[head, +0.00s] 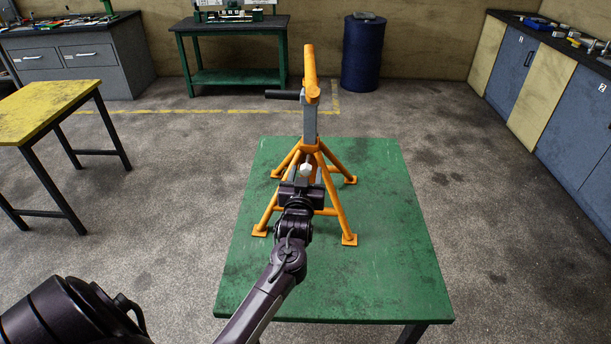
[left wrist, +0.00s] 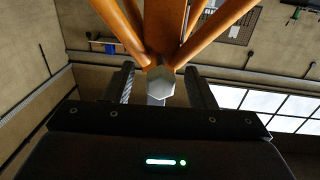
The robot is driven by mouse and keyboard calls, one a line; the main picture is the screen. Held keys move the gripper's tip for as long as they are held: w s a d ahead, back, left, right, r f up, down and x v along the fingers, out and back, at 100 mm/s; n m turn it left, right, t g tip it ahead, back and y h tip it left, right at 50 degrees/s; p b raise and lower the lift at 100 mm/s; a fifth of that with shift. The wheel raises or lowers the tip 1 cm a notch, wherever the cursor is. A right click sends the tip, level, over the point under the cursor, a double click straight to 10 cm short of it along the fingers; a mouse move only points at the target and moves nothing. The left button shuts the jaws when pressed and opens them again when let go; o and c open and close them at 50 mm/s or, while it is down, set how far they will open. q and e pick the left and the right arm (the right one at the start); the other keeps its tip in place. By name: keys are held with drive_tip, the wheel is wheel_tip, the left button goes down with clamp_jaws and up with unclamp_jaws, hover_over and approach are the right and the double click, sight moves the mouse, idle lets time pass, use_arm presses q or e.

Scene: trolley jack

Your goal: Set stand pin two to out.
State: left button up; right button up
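An orange stand (head: 311,146) with a grey inner post stands upright on a green table (head: 390,270). A pale hexagonal pin head (head: 306,170) shows low between its legs; no number is readable on it. My left gripper (head: 304,178) is just in front of this head. In the left wrist view, the gripper (left wrist: 161,82) is open, with one finger on each side of the pin head (left wrist: 160,80) and gaps to both. How far the pin is pushed in is hidden. A black rod (head: 282,94) sticks out left near the stand's top. My right gripper is not in view.
A yellow table (head: 45,108) stands at the left. A green workbench (head: 230,45), a blue drum (head: 362,55) and blue cabinets (head: 575,120) stand farther back and right. The green table is bare around the stand.

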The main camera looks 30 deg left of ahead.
use_arm(q)
drive_tip(key=shift+s+r, duration=0.1)
drive_tip(key=shift+d, duration=0.1)
drive_tip(key=shift+s+d, duration=0.15)
drive_tip(key=shift+s, duration=0.3)
drive_tip(key=b+v, duration=0.2)
drive_tip(key=v, duration=0.5)
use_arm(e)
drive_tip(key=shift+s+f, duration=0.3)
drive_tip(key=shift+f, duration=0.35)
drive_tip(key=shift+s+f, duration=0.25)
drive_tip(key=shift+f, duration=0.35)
